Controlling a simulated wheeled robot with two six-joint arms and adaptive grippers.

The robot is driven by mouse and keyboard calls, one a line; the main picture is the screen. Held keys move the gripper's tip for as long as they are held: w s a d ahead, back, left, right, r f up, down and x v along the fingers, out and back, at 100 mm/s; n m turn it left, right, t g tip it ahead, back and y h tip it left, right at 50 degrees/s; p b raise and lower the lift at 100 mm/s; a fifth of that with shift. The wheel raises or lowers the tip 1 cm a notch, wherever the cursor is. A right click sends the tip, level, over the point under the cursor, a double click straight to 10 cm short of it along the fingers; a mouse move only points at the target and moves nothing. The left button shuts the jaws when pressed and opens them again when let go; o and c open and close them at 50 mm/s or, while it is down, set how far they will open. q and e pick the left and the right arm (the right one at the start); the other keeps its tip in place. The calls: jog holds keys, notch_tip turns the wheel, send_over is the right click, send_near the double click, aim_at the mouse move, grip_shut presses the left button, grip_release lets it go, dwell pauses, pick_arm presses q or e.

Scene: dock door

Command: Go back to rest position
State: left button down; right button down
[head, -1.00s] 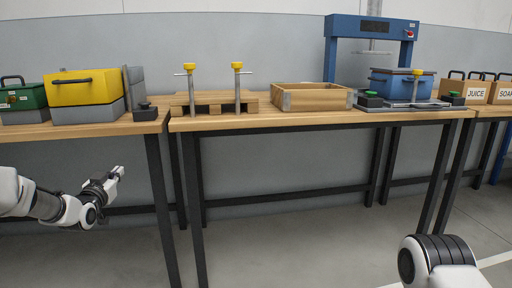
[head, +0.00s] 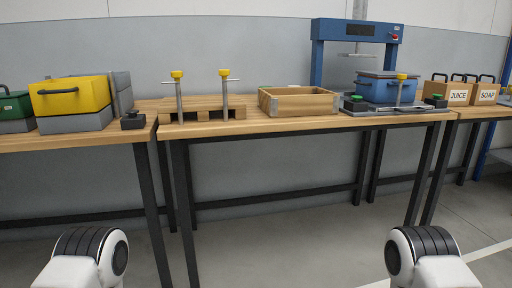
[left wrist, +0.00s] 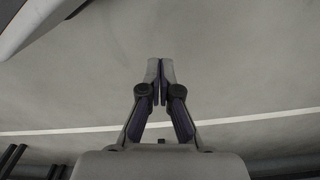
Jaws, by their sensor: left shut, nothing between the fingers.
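My left gripper (left wrist: 160,75) shows in the left wrist view with its two fingers together and nothing between them. It hangs over bare grey floor, clear of any object. In the head view only the upper parts of my two arms show, at the bottom left and bottom right. Neither gripper is in the head view, and my right gripper is in no view.
Ahead stands a wooden-topped table (head: 210,130) with a pallet (head: 205,114), an open wooden box (head: 298,105) and a blue press (head: 357,30). Boxes labelled JUICE (head: 458,94) and SOAP (head: 487,95) stand at right. The floor (head: 290,250) before the tables is clear.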

pick_arm(q)
notch_tip(320, 180, up, 38)
jog(key=s+p, duration=0.1)
jog(key=p, duration=3.7)
jog(key=shift+a+r, duration=0.15)
jog(key=shift+a, duration=0.05)
jog(key=shift+s, duration=0.1)
